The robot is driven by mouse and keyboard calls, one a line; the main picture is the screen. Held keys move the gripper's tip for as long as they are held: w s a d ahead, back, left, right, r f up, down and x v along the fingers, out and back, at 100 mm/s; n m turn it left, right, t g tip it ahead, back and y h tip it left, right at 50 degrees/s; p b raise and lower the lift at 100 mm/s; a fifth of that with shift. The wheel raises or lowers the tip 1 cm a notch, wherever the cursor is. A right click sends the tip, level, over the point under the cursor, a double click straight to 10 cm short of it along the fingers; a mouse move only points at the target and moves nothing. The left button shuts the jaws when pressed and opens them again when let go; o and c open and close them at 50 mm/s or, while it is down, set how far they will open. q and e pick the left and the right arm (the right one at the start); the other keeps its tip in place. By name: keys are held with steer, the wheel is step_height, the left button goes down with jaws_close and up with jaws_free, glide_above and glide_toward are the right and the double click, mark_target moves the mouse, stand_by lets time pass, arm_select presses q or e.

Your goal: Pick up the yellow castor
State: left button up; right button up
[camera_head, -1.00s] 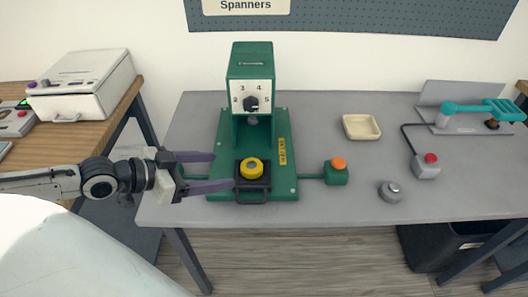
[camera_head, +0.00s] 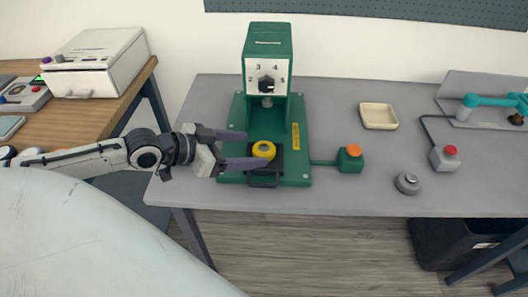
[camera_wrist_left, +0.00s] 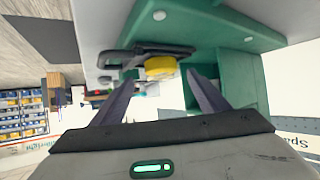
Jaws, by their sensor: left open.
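The yellow castor (camera_head: 263,149) sits on the black sliding tray (camera_head: 264,180) at the front of the green press (camera_head: 267,60). My left gripper (camera_head: 246,150) is open, with its two purple fingers pointing right at the castor from its left side. One fingertip is close to the castor in the picture; I cannot tell whether it touches. In the left wrist view the castor (camera_wrist_left: 160,68) shows ahead, between and beyond the open fingers (camera_wrist_left: 160,85), beside the black tray handle. The right gripper is not in view.
A green box with an orange button (camera_head: 350,158) stands right of the press. A grey round part (camera_head: 407,183), a cream dish (camera_head: 379,116) and a grey box with a red button (camera_head: 444,158) are farther right. The table front between press and round part is clear.

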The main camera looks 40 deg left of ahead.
mark_target(265, 148)
arm_select(q)
steer(key=shift+x, duration=2)
steer(key=shift+w+a+r, duration=0.1)
steer(key=c, duration=1.2)
